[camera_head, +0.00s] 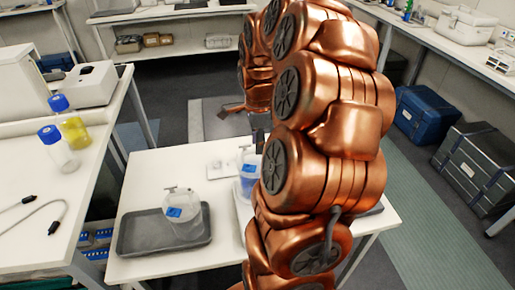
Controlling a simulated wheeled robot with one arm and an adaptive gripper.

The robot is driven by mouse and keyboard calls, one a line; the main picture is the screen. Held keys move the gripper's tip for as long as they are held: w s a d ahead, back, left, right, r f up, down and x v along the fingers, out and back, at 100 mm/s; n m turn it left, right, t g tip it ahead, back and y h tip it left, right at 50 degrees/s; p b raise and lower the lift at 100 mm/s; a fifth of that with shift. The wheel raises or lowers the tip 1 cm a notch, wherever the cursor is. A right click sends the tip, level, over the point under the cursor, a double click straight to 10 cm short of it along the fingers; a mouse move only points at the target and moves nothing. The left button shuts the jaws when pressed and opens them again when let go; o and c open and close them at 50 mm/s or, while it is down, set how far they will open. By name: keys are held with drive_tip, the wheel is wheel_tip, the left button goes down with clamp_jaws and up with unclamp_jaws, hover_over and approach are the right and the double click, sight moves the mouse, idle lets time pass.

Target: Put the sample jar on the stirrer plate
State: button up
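A clear jar (183,222) with a blue label and a T-shaped top stands upright on a dark grey tray (140,240) on the white table. A second, similar jar (247,183) with blue on it stands farther right, partly hidden by my arm. I cannot tell which is the sample jar. A small flat white item (218,169) lies behind the jars; I cannot tell if it is the stirrer plate. My copper arm rises in front and bends down behind itself. My gripper is mostly hidden behind the arm, so its fingers and any hold are unclear.
Blue (424,113) and dark (478,160) cases stand on the floor at right. The table's left rear is clear.

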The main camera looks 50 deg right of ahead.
wheel_tip(320, 180, up, 10)
drive_tip(key=b, duration=0.2)
drive_tip(key=shift+f, duration=0.15)
drive_tip(key=shift+a, duration=0.1)
drive_tip(key=s+a+f+n, duration=0.2)
drive_tip(key=a+n, duration=0.4)
drive_tip(key=a, duration=0.3)
drive_tip(key=s+a+f+n, duration=0.1)
drive_tip(key=a+f+n, duration=0.1)
drive_tip(key=a+n, duration=0.55)
drive_tip(key=s+a+f+n+g, duration=0.1)
drive_tip(key=s+a+f+n, duration=0.6)
drive_tip(key=s+a+n, duration=0.5)
drive_tip(key=shift+s+a+g, duration=0.15)
drive_tip(key=shift+s+g, duration=0.25)
drive_tip(key=shift+s, duration=0.35)
